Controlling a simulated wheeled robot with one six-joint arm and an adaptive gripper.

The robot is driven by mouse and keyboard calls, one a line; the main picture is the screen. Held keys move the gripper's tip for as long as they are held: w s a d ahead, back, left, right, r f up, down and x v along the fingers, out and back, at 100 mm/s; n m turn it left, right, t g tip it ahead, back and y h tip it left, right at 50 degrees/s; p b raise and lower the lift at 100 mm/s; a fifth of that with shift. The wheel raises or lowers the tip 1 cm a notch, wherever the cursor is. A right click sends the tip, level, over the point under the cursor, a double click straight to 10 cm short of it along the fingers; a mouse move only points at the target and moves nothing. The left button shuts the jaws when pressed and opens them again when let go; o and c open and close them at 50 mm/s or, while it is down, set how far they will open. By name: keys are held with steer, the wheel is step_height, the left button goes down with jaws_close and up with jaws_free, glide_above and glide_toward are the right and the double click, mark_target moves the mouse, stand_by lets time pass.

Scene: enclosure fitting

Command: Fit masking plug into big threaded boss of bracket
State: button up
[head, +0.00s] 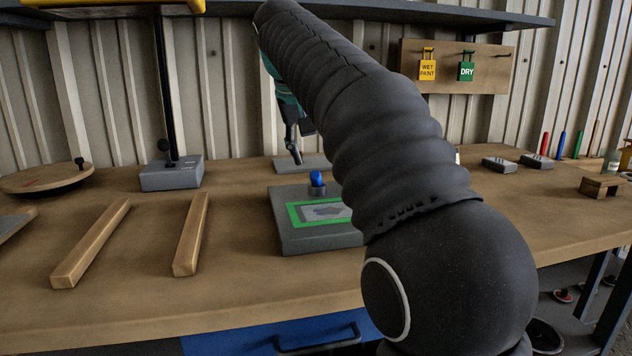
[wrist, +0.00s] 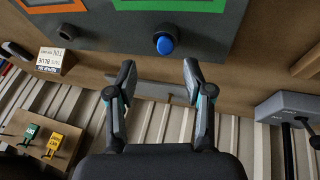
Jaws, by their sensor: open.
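A blue masking plug (head: 316,179) stands upright in a dark round collar (head: 317,191) at the back of a grey block (head: 300,241). The plug (wrist: 165,45) also shows in the wrist view, just beyond my fingertips. My gripper (wrist: 156,80) is open and empty, with clear space between its fingers. In the head view my gripper (head: 297,157) is above and behind the plug, apart from it. The block carries a green frame (head: 296,218) around a pale panel with a darker shape. I cannot identify the bracket or its big threaded boss; my arm hides part of the block.
Two wooden bars (head: 190,236) lie left of the block. A grey stand base (head: 171,174) with a dark post and a round wooden board (head: 45,178) are at the back left. Small grey blocks (head: 499,164) and a wooden bridge (head: 602,186) are at right.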

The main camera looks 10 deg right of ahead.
mark_target(315, 173)
steer(key=shift+a+b+x, duration=0.15)
steer(key=shift+b+x, duration=0.2)
steer(key=shift+x, duration=1.1)
steer(key=shift+a+b+x, duration=0.2)
steer(key=shift+b+x, duration=0.1)
steer(key=shift+x, duration=1.15)
steer(key=shift+s+f, duration=0.15)
jaws_close()
